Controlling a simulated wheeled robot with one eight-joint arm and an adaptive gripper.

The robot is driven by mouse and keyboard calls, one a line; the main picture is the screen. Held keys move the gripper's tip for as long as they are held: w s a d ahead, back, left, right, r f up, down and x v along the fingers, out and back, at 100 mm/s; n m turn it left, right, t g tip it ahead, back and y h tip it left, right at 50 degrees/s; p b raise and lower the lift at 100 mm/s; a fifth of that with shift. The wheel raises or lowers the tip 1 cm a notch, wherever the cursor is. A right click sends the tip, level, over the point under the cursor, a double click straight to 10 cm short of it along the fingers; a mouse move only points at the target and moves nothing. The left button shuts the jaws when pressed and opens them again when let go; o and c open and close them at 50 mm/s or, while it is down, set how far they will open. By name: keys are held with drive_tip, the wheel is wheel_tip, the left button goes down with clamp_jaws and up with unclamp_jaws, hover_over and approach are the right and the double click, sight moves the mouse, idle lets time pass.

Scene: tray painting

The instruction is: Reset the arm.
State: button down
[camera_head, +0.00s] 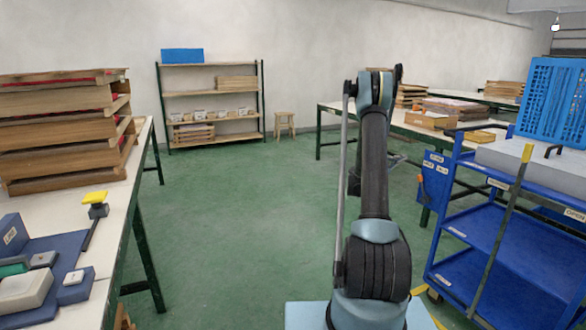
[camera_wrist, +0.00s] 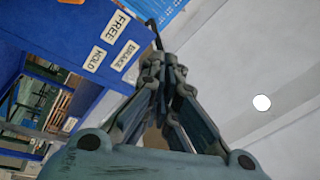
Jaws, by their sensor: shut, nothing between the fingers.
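My arm (camera_head: 374,170) stands folded upright in the middle of the head view, over clear green floor. My gripper (camera_wrist: 163,72) shows in the wrist view with its fingers brought together and nothing between them. In the head view the gripper is mostly hidden behind the arm. Past the fingers, the wrist view shows a blue panel (camera_wrist: 70,28) with FREE, BRAKE and HOLD labels. I see no contact between the gripper and the panel.
A blue cart (camera_head: 500,228) with a blue crate (camera_head: 553,100) on top stands close on the right. A shelf (camera_head: 212,92) stands at the back. Floor left of the arm is free.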

drive_tip(key=w+a+r+n+t+y, duration=0.3)
drive_tip(key=a+r+n+t+y, duration=0.65)
drive_tip(key=a+r, duration=0.5)
drive_tip(key=s+a+r+n+y, duration=0.2)
drive_tip(key=s+a+n+y, duration=0.25)
drive_tip(key=a, duration=0.35)
drive_tip(key=s+a+r+n+y, duration=0.2)
drive_tip(key=s+a+n+y, duration=0.25)
drive_tip(key=a+n, duration=0.2)
drive_tip(key=s+a+f+n+g+y, duration=0.1)
drive_tip(key=s+a+f+n+g, duration=0.15)
drive_tip(key=s, duration=0.45)
drive_tip(key=s+a+f+n+g+y, duration=0.1)
drive_tip(key=s+a+f+g, duration=0.1)
drive_tip(key=s+a+f, duration=0.3)
drive_tip(key=s+a+f+n+g+y, duration=0.1)
drive_tip(key=s+f+g+y, duration=0.1)
drive_tip(key=s, duration=0.6)
drive_tip(key=s+d+f+n+g+h, duration=0.1)
drive_tip(key=s+f+g, duration=0.3)
drive_tip(key=s, duration=1)
drive_tip(key=s+d+f+g+h, duration=0.2)
drive_tip(key=s+f+g, duration=0.1)
drive_tip(key=s+f, duration=0.7)
drive_tip(key=s, duration=0.4)
drive_tip(key=shift+s+f+n+g, duration=0.15)
drive_tip(key=shift+s+n+g, duration=0.2)
drive_tip(key=shift+n+g, duration=0.05)
